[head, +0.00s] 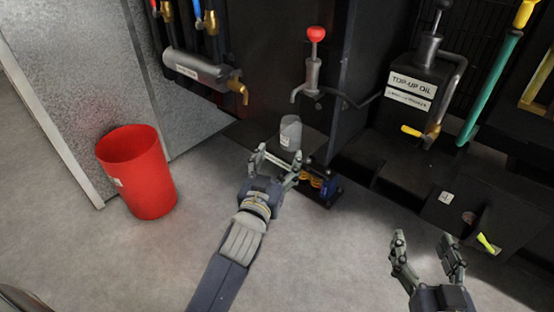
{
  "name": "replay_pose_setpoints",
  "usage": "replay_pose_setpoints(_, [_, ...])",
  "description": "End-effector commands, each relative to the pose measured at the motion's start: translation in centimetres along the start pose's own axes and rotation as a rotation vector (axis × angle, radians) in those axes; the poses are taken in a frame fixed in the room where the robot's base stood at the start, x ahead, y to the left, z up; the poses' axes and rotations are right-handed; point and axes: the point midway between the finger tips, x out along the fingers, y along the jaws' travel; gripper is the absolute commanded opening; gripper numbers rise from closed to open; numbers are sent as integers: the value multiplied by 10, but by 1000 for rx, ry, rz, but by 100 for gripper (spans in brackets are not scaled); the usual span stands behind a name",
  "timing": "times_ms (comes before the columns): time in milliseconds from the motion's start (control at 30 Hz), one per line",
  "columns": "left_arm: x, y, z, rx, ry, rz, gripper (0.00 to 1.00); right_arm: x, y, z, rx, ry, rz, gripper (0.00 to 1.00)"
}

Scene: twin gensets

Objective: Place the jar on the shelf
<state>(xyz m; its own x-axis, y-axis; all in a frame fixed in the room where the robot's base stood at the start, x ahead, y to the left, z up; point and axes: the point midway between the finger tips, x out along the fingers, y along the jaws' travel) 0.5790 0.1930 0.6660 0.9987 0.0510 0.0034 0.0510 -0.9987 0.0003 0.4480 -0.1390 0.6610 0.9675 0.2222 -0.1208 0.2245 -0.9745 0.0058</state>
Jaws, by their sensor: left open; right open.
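A grey translucent jar (290,132) with a small pale label stands upright in the middle of the head view, below a hand pump with a red knob. My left gripper (279,158) is open just in front of the jar, with its fingertips near the jar's lower part. I cannot tell whether they touch it. The jar's base is partly hidden by the gripper. My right gripper (428,242) is open and empty at the lower right, above the floor. I cannot make out which surface is the shelf.
A red bin (138,172) stands on the floor at the left. A blue and black device with yellow parts (319,182) sits right of my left gripper. The red-knobbed pump (313,65), a brass tap (238,88) and the top-up oil tank (412,85) stick out behind. The front floor is clear.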

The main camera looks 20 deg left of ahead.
Motion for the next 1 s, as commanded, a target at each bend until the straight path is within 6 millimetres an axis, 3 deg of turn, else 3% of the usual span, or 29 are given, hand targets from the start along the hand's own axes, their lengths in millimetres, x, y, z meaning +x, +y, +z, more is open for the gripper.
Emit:
replay_pose_setpoints(167, [-16,1,2,2,-11,11,65,-1,1,7,-1,-35,2,66])
replay_pose_setpoints(500, [-116,36,13,26,-139,224,65,-1,1,8,0,-38,3,66])
replay_pose_setpoints(600, [-132,44,12,28,-156,265,65,-1,1,8,0,-38,3,66])
replay_pose_setpoints(1000, [-135,46,11,28,-158,276,65,-1,1,8,0,-37,3,66])
